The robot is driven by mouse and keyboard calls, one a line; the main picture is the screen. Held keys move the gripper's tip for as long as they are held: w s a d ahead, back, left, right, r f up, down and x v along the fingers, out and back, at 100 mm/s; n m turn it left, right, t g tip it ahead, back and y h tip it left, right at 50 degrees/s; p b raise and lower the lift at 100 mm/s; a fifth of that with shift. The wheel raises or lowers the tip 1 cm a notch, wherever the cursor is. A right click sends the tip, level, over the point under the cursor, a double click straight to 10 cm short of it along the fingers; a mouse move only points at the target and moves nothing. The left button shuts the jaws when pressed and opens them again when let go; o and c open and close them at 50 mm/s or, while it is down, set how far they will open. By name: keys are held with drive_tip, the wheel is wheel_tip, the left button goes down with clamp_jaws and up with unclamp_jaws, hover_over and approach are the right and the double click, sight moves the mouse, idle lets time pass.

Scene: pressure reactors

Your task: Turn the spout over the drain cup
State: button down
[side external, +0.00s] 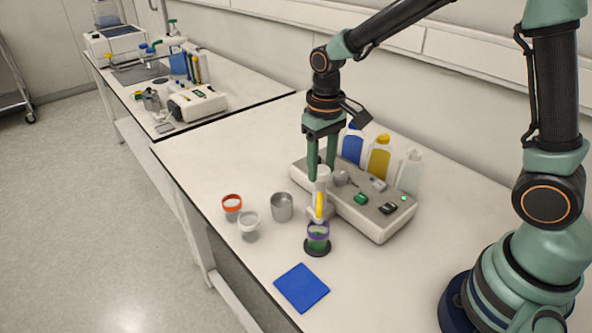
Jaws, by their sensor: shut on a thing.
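My gripper (321,172) points down at the front of the white reactor unit (368,222), with its fingers closed around the top of a pale upright part. This part, which looks like the spout (320,203), has a yellow stripe down its front. Its lower end is just above or behind a clear cup with a purple rim (318,236) and green inside, standing on a dark round base. A grey metal cup (282,207) stands to the left. Which cup is the drain cup I cannot tell for sure. The fingers hide the top of the held part.
An orange-rimmed cup (232,206) and a white-rimmed cup (248,227) stand left of the metal cup. A blue square pad (301,287) lies in front. Blue, yellow and white bottles (378,157) stand behind the unit. The bench's left end is clear.

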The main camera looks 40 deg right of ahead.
drive_tip(key=m, duration=0.4)
drive_tip(key=shift+r+m, duration=0.1)
drive_tip(key=shift+m, duration=0.2)
drive_tip(key=m, duration=0.4)
drive_tip(key=shift+m, duration=0.3)
drive_tip(key=m, duration=0.4)
drive_tip(key=shift+m, duration=2.2)
drive_tip(key=shift+c, duration=1.8)
unclamp_jaws()
